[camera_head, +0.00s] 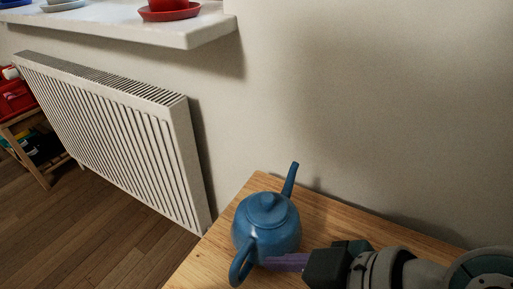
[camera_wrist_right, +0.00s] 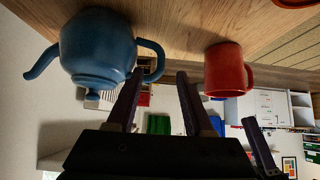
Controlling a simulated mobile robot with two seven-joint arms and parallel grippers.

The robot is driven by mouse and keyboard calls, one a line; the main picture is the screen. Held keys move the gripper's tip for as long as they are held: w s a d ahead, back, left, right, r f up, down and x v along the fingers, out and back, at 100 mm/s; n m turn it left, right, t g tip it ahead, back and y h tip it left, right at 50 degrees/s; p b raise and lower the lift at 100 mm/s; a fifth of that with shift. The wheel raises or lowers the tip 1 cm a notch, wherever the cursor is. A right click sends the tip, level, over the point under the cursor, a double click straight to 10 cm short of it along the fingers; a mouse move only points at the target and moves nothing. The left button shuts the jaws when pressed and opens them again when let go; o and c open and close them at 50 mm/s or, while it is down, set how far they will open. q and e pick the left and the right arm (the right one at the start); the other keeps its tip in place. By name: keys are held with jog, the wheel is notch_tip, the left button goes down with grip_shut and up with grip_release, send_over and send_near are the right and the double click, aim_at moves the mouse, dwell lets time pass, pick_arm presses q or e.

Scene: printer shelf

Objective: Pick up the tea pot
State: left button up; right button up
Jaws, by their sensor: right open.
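The blue tea pot (camera_head: 266,223) stands upright on the wooden table, its spout toward the wall and its handle (camera_head: 243,262) toward the front edge. My right gripper (camera_head: 268,262) comes in from the right, its purple fingers low beside the pot near the handle. In the right wrist view, which looks upside down, the tea pot (camera_wrist_right: 97,45) is at upper left. There the open fingers (camera_wrist_right: 160,72) point toward the handle (camera_wrist_right: 152,58), which shows around and between their tips. I cannot tell whether they touch it. My left gripper is not in view.
The wooden table (camera_head: 197,268) stands against the wall. A red mug (camera_wrist_right: 228,70) is near the pot in the wrist view. A radiator (camera_head: 110,125) is at left, below a white sill (camera_head: 185,35) with a red saucer (camera_head: 170,13) and cup.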

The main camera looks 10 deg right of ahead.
aim_at(238, 280)
jog(key=shift+w+a+f+b, duration=0.15)
jog(key=shift+a+f+b, duration=0.05)
jog(key=shift+a+f, duration=0.3)
jog(key=shift+w+a+f+b, duration=0.15)
jog(key=shift+a+f, duration=0.25)
jog(key=shift+a, duration=0.1)
jog(key=b+x, duration=0.2)
jog(key=x, duration=0.2)
jog(key=shift+w+f+b, duration=0.2)
jog(key=shift+w+b, duration=0.05)
jog(key=shift+b, duration=0.1)
jog(key=shift+w+a+f, duration=0.25)
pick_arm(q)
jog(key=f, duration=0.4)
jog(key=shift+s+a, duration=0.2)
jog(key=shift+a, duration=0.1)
pick_arm(e)
jog(key=shift+d, duration=0.1)
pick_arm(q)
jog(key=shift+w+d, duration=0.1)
pick_arm(e)
grip_shut()
jog(key=shift+r, duration=0.15)
